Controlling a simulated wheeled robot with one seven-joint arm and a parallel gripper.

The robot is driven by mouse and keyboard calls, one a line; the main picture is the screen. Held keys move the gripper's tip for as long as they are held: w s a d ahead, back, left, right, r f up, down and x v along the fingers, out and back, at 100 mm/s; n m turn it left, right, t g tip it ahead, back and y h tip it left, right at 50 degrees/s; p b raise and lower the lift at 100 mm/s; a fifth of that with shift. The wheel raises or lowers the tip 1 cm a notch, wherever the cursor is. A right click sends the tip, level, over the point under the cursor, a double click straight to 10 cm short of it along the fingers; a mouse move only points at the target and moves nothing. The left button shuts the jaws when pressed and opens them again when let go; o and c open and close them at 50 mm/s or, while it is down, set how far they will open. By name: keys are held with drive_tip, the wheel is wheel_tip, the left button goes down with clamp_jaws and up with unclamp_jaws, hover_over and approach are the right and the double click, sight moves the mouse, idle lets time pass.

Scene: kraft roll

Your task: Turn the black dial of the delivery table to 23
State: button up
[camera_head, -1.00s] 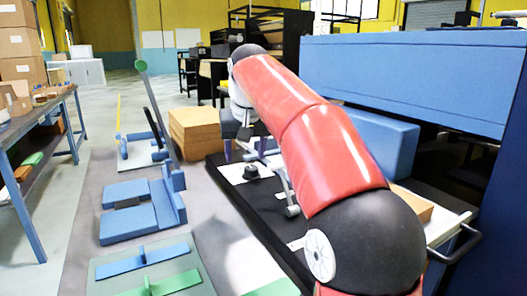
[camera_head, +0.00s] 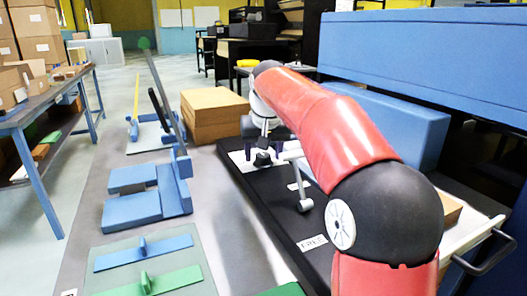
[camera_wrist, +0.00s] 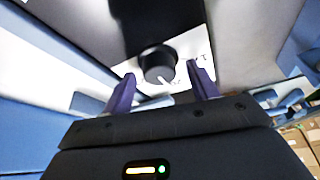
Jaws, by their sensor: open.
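The black dial (camera_head: 262,158) sits on a white scale plate (camera_head: 240,160) at the far end of the dark delivery table (camera_head: 262,190). In the wrist view the dial (camera_wrist: 157,62) is a round black knob with a white pointer mark, on a white plate (camera_wrist: 195,48) whose marks are too small to read. My gripper (camera_wrist: 163,84) is open, its two purple fingers to the left and right of the dial's near side; contact cannot be told. In the head view my gripper is above the dial, partly hidden by my red arm.
A grey lever (camera_head: 304,190) stands on the table near the dial. A long blue block (camera_head: 400,125) and a blue beam (camera_head: 430,60) lie to the right.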

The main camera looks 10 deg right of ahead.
drive_tip(key=shift+c, duration=0.5)
drive_tip(key=c, duration=0.9)
drive_tip(key=shift+m, duration=0.3)
drive_tip(key=m, duration=0.1)
drive_tip(key=m+h, duration=0.1)
drive_tip(key=m, duration=0.2)
drive_tip(key=shift+a+m+g+h, duration=0.25)
drive_tip(key=shift+m+g+h, duration=0.05)
drive_tip(key=shift+h, duration=0.1)
drive_tip(key=m+g+h, duration=0.1)
drive_tip(key=m, duration=0.2)
drive_tip(key=m+g, duration=0.1)
drive_tip(key=m, duration=0.2)
drive_tip(key=shift+w+m+h, duration=0.2)
drive_tip(key=shift+m+h, duration=0.1)
drive_tip(key=shift+h, duration=0.1)
